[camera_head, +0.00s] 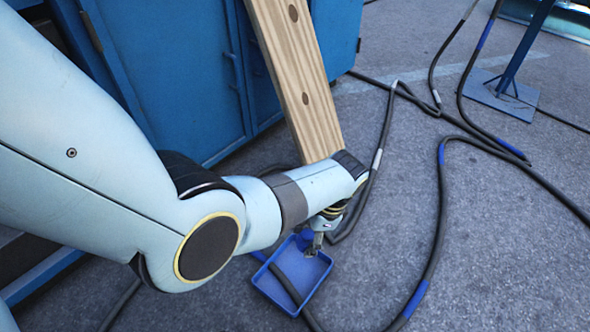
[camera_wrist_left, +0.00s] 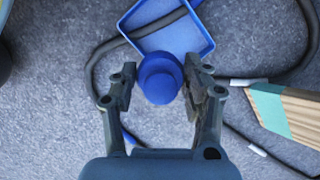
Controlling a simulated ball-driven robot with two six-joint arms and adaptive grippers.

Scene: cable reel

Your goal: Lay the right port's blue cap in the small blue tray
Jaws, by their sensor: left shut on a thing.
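My left gripper (camera_head: 316,243) is shut on the blue cap (camera_wrist_left: 160,78). In the left wrist view the round, stepped cap sits between the two fingers (camera_wrist_left: 161,72). In the head view a bit of blue, likely the cap, shows beside the fingers. The small blue tray (camera_head: 313,272) lies on the floor below the gripper. In the left wrist view the tray (camera_wrist_left: 188,40) lies at the top, just beyond the cap. I cannot tell the exact height of the cap above it. My right gripper and the right port are not in view.
A black cable (camera_head: 284,284) crosses the tray. More cables (camera_head: 440,200) with blue and white bands loop over the grey floor. A wooden plank (camera_head: 300,80) leans by blue cabinets (camera_head: 175,75). A blue stand (camera_head: 505,95) is at upper right. Floor right of the tray is partly clear.

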